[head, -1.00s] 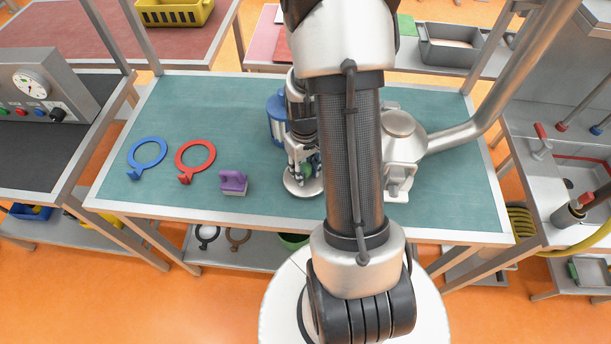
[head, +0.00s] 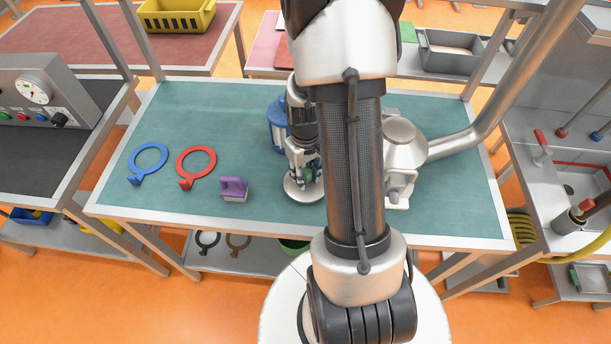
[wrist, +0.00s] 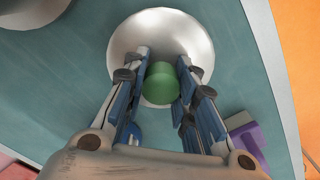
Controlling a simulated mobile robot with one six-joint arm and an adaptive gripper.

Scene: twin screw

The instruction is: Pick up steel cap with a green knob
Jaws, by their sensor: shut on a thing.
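The steel cap (wrist: 190,33) is a round, shiny disc with a green knob (wrist: 161,84) at its middle. In the head view the cap (head: 294,191) is at the near middle of the teal bench, partly hidden by my arm. My gripper (wrist: 162,72) is over the cap with one finger on each side of the green knob, shut on it. In the head view my gripper (head: 305,177) points down at the cap. I cannot tell whether the cap is clear of the bench top.
A purple-handled block (head: 234,189), a red ring (head: 196,161) and a blue ring (head: 148,157) lie to the left. A blue canister (head: 277,125) stands behind my gripper. A steel fixture with a pipe (head: 402,150) is to the right. The bench's back left (head: 200,105) is clear.

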